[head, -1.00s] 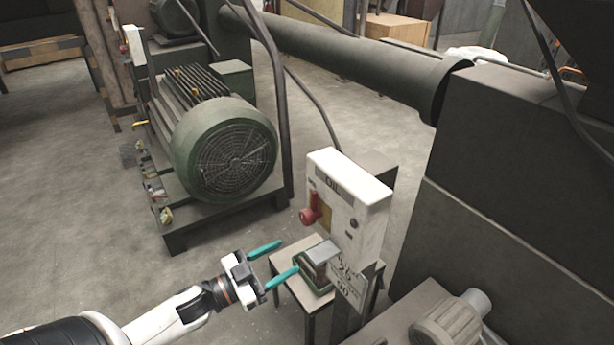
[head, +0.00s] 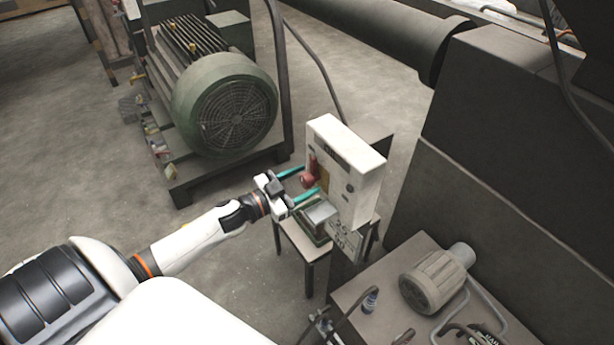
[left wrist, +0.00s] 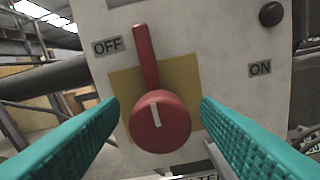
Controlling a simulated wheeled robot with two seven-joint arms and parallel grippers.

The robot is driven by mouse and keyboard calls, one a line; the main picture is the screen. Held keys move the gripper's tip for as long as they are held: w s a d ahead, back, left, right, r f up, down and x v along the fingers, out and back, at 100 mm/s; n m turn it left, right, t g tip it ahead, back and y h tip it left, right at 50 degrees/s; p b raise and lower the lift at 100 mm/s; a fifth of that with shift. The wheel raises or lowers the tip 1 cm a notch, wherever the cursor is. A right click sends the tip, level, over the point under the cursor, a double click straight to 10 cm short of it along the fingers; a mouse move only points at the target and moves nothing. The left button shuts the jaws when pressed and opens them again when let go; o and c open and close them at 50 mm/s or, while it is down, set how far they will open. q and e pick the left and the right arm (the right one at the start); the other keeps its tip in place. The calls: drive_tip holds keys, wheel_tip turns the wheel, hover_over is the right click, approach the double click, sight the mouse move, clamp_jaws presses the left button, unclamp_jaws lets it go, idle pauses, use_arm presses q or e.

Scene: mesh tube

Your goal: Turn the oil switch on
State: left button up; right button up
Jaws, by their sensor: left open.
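The oil switch is a red rotary knob with a red lever on a white box (head: 357,186). In the head view the knob (head: 309,179) is on the box's left-facing front. In the left wrist view the knob (left wrist: 160,121) sits on a yellow plate, its lever pointing up and slightly left, beside the OFF label (left wrist: 107,46). The ON label (left wrist: 260,69) is to the right. My left gripper (head: 305,183) is open, with one teal finger on each side of the knob (left wrist: 160,130); contact is not visible. My right gripper is not in view.
A small table (head: 291,236) with a green-edged box (head: 312,222) stands below the switch box. A large green motor (head: 225,105) is behind to the left. A bench with a small motor (head: 432,282) is at lower right. Open floor (head: 75,170) lies left.

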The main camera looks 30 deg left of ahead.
use_arm(q)
drive_tip(key=shift+x, duration=0.85)
drive_tip(key=shift+s, duration=0.1)
drive_tip(key=c, duration=1)
